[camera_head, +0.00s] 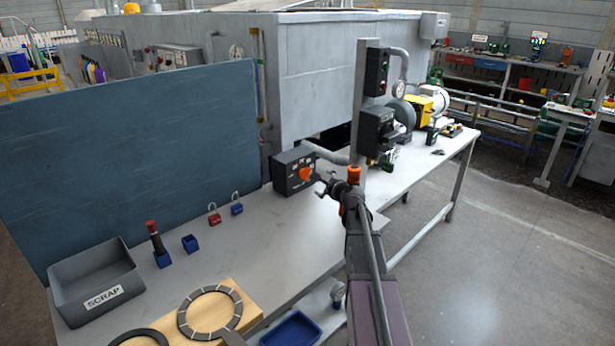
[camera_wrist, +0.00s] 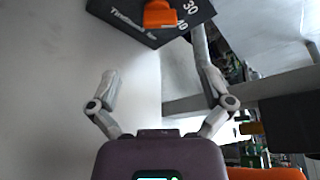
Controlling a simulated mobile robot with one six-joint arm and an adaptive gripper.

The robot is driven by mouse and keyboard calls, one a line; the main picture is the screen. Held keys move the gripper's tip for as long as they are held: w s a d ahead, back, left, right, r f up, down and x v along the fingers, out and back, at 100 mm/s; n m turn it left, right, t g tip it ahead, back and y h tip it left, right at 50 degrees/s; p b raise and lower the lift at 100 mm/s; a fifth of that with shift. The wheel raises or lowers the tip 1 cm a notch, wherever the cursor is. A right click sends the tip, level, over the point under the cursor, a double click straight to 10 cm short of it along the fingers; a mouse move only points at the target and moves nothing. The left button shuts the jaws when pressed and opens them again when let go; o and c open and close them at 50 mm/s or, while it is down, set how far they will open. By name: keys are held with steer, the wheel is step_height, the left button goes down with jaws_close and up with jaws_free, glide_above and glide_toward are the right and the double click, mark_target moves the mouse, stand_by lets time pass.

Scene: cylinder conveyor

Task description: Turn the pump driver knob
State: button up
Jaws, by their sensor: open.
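The pump driver appears to be a dark box (camera_head: 291,171) on the workbench, with an orange knob (camera_head: 306,173) on its face. In the wrist view the box's dark panel (camera_wrist: 125,15) carries white lettering and numbers, and the orange knob (camera_wrist: 159,14) is at the top edge, partly cut off. My gripper (camera_head: 325,184) is just right of the knob in the head view. In the wrist view my gripper (camera_wrist: 158,76) has its two fingers spread wide and empty, with the knob ahead of them, apart from both fingertips.
A grey post (camera_head: 358,110) with control boxes stands right behind the box. A grey scrap bin (camera_head: 95,283), padlocks (camera_head: 214,214) and a wooden board (camera_head: 247,312) with rings are at the left. The bench surface (camera_head: 270,235) before the box is clear.

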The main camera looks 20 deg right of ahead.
mark_target(309, 175)
steer(key=b+x, duration=0.3)
steer(key=x, duration=0.9)
steer(key=shift+w+f, duration=0.1)
steer(key=shift+w, duration=0.2)
steer(key=c, duration=1.1)
